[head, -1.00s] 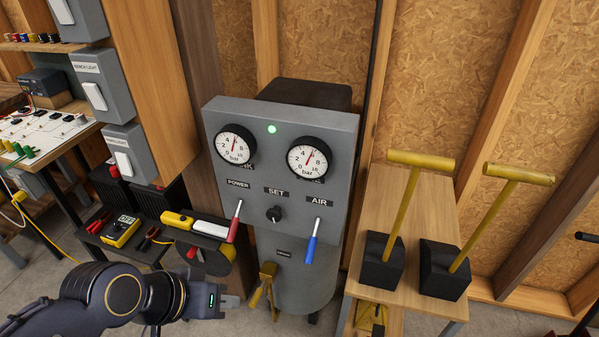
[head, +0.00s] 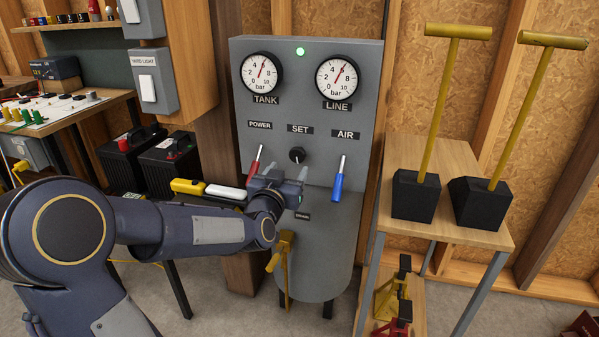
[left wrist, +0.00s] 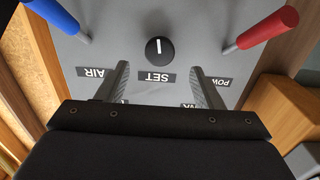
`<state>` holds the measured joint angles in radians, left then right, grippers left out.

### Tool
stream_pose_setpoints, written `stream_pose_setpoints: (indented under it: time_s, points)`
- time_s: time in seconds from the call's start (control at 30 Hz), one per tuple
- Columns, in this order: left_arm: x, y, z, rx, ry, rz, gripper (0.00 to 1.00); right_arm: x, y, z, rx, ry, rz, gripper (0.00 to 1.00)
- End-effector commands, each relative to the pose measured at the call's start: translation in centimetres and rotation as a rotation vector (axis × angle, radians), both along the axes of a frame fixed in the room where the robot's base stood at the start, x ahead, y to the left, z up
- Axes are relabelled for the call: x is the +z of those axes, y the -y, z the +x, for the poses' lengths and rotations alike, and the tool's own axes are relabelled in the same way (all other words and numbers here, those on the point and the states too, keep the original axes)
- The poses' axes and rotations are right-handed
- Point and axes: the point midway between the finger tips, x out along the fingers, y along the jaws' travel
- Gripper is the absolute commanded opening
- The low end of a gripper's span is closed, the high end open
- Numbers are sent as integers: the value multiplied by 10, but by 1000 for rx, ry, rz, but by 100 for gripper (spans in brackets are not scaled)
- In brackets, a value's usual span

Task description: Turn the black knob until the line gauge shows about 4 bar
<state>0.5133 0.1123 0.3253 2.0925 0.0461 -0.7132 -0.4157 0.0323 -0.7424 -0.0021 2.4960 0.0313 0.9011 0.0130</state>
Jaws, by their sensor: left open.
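The black knob (head: 297,154) sits under the SET label on the grey panel. In the left wrist view, which is upside down, the knob (left wrist: 159,50) shows a white pointer line. The line gauge (head: 338,77) is at the panel's upper right; its red needle points up and slightly right, just past the 4, but the exact value is too small to read. My left gripper (head: 285,178) is open and empty, just below the knob in the head view. In the wrist view its fingers (left wrist: 157,80) point toward the panel, with the knob ahead of the gap. My right gripper is out of view.
The red POWER lever (head: 255,160) and blue AIR lever (head: 337,181) flank the knob closely. The tank gauge (head: 262,72) is at upper left, and a green lamp (head: 300,51) glows. A wooden bench (head: 450,155) with two yellow-handled black blocks stands right.

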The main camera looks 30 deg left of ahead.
Motion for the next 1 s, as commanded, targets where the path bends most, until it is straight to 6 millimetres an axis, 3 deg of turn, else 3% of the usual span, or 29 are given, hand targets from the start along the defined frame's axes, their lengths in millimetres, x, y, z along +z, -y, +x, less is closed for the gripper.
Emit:
stream_pose_setpoints:
  time_s: [0.33,0.73,1.0]
  points:
    - [0,-12,51,-1,0,-3,60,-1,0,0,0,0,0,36]
    - [0,-14,60,-2,-2,-1,60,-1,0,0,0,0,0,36]
    - [0,-14,59,-2,-1,-2,25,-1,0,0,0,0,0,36]
